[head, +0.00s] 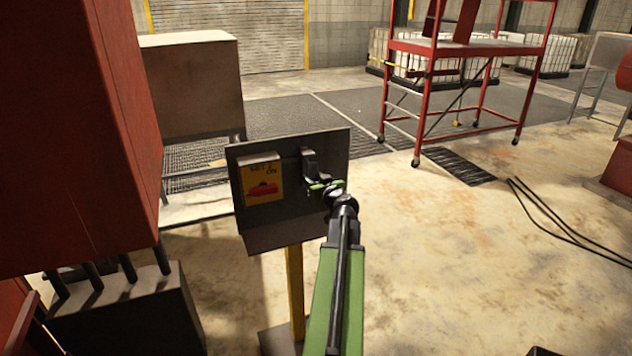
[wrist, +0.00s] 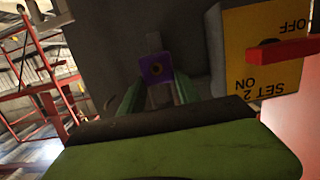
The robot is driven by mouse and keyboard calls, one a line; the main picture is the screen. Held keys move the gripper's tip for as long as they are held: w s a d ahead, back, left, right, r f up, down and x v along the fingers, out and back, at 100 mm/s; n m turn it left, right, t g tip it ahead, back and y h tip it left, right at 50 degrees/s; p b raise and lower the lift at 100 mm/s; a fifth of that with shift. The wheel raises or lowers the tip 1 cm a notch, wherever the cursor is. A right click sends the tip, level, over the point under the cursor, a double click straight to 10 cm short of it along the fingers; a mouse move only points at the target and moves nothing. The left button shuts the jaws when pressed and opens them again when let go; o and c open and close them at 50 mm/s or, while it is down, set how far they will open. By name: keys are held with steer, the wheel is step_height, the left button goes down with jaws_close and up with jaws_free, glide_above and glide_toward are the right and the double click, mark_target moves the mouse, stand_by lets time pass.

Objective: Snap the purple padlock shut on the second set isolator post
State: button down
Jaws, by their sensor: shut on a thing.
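The set 2 isolator is a grey panel (head: 300,228) on a yellow post (head: 295,290), with a yellow plate (head: 271,174) reading SET 2 ON and a red handle (head: 263,189). A dark bracket (head: 309,160) stands out right of the plate. My gripper (head: 326,187) is at this bracket. In the wrist view, the purple padlock (wrist: 156,67) sits between the green fingers (wrist: 158,92), close to the panel. My gripper is shut on it. The padlock is hidden in the head view. I cannot tell whether its shackle is through the bracket or closed.
A tall red cabinet (head: 75,130) stands close on the left, above a dark box (head: 125,315) with thick pipes. A beige cabinet (head: 190,85) stands behind the panel. A red wheeled platform (head: 465,50) is at the back right. Black cables (head: 560,225) cross otherwise open floor at right.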

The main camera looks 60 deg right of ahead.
mark_target(310, 170)
steer(key=shift+r+x, duration=0.15)
steer(key=shift+x, duration=0.9)
steer(key=shift+r+x, duration=0.15)
steer(key=shift+x, duration=0.9)
steer(key=shift+w+d+f, duration=0.15)
steer(key=shift+w+d, duration=0.05)
steer(key=shift+w, duration=0.05)
steer(key=shift+r+p, duration=1.2)
steer(key=shift+r, duration=0.15)
steer(key=shift+f, duration=0.2)
steer(key=shift+f+b, duration=0.4)
steer(key=shift+b, duration=0.15)
steer(key=c, duration=0.8)
jaws_free()
